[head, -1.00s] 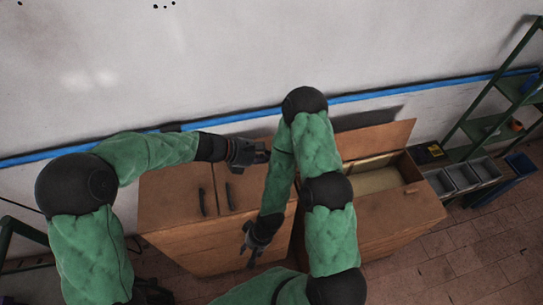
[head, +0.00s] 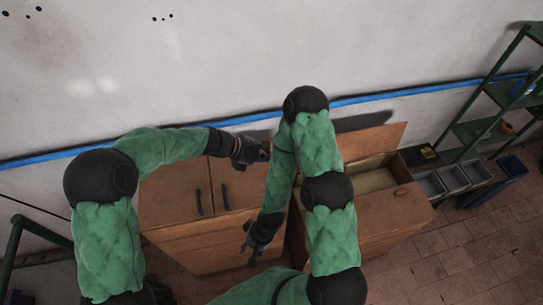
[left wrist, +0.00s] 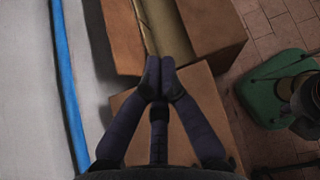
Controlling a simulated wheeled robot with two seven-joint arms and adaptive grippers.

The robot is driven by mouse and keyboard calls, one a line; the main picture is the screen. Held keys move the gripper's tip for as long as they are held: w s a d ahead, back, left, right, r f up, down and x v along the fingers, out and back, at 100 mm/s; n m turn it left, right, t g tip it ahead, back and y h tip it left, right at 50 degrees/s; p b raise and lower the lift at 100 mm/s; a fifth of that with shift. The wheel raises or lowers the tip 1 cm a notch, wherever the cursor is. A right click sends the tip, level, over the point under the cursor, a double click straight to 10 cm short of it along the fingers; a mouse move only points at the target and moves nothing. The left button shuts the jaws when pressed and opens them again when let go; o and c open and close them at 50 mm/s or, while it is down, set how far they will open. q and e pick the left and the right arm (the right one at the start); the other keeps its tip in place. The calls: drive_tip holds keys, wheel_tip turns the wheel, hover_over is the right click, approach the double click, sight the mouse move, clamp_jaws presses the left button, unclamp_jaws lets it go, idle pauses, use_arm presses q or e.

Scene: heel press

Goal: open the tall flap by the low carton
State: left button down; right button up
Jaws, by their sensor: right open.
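A brown wooden carton (head: 195,232) stands at the left, with two panels bearing dark handles, a left one (head: 199,203) and a right one (head: 225,197). Right of it is another brown carton (head: 385,215), its top partly open, with a raised flap (head: 380,141) at the back by the wall. My left gripper (head: 264,152) is above the left carton's back right part. In the left wrist view its fingertips (left wrist: 160,78) are together with nothing seen between them, above brown panels. My right gripper (head: 248,253) is open and empty in front of the left carton. My right arm hides the gap between cartons.
A white wall with a blue stripe (head: 420,93) runs behind. At the right are grey bins (head: 455,178), a blue bin (head: 512,166) and a green shelf (head: 480,130). Brick floor (head: 470,245) is free at the front right. A green frame (head: 14,245) stands at the left.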

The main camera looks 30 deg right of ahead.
use_arm(q)
drive_tip(key=shift+s+d+r+p, duration=0.1)
drive_tip(key=shift+s+d+p, duration=0.05)
drive_tip(key=shift+d+p, duration=0.4)
drive_tip(key=shift+a, duration=0.1)
idle(1.0)
drive_tip(key=v, duration=1.2)
